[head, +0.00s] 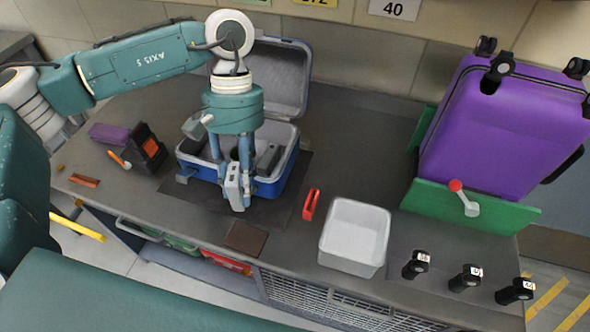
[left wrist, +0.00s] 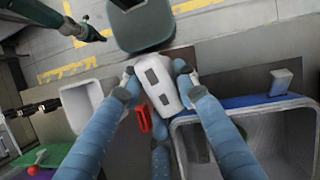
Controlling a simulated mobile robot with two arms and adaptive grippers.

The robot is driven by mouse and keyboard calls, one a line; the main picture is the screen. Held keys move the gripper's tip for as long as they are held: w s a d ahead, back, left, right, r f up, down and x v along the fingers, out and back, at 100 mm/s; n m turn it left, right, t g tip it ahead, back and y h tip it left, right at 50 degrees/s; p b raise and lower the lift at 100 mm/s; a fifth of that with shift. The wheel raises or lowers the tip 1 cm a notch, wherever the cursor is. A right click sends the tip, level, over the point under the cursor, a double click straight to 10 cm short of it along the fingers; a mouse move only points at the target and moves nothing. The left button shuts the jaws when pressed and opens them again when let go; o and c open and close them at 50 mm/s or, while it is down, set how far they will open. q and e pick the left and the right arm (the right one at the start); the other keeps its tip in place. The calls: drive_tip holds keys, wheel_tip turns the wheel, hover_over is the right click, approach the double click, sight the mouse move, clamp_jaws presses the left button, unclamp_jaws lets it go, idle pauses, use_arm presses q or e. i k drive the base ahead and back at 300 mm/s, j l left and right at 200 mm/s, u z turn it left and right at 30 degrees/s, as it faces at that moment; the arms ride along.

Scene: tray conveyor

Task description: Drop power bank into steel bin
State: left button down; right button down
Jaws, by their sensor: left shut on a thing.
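My left gripper (head: 233,190) is shut on a light grey power bank (head: 232,186). It holds the power bank over the front edge of an open blue case (head: 265,188). In the left wrist view the power bank (left wrist: 162,82), with two dark ports on its end, is between the blue fingers (left wrist: 157,84). A light grey bin (head: 350,262), the steel bin by its look, stands to the right with nothing visible inside. It also shows in the left wrist view (left wrist: 73,118). My right gripper (left wrist: 90,33) seems to show dimly in the left wrist view; its jaws are unclear.
Several black numbered knobs (head: 466,278) stand right of the bin. A purple suitcase (head: 500,130) stands behind a green rail (head: 440,208). A dark box (head: 150,147) sits left.

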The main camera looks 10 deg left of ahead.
sight(338, 243)
drive_tip(key=l+u, duration=0.2)
drive_tip(key=l, duration=0.2)
drive_tip(key=l+u, duration=0.15)
drive_tip(key=l, duration=0.3)
drive_tip(key=k+l+u, duration=0.2)
drive_tip(key=l, duration=0.15)
drive_tip(key=l+u, duration=0.2)
drive_tip(key=l, duration=0.25)
drive_tip(key=k+l+u, duration=0.2)
drive_tip(key=l, duration=0.15)
drive_tip(key=l+u, duration=0.15)
drive_tip(key=l, duration=0.25)
drive_tip(key=k, duration=0.05)
